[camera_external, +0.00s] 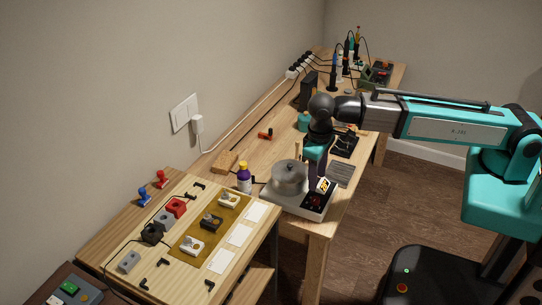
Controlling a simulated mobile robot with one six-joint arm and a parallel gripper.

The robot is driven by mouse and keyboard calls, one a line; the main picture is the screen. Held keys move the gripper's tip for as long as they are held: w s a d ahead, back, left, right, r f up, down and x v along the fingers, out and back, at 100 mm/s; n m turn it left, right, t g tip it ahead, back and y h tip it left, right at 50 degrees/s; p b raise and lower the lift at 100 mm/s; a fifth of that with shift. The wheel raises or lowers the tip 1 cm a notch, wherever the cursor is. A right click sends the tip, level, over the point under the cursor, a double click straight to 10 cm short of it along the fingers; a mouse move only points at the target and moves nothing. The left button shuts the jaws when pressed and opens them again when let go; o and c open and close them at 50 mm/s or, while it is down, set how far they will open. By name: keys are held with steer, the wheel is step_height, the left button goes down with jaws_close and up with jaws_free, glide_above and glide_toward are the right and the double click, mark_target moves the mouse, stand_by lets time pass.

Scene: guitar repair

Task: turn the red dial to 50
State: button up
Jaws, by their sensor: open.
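A white hot plate (272,200) stands on the wooden bench with a lidded metal pot (288,178) on it. Its dark front control area (313,201) shows small red marks. The red dial's pointer and scale are too small to read, and the gripper partly covers this area. My gripper (316,189) points down just above the front right of the hot plate, beside the pot. It is open; its fingertips are dark and hard to make out, and I cannot tell whether they touch the dial.
A purple bottle with a yellow cap (244,180) stands left of the pot. A wooden block (224,162) lies behind it. A lower-left board (150,215) carries several plugs and switches. Tools and cables crowd the bench's far end.

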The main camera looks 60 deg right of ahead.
steer(key=shift+a+r+b, duration=0.2)
steer(key=shift+r+b, duration=0.2)
steer(key=shift+r, duration=2.15)
steer(key=shift+d, duration=0.1)
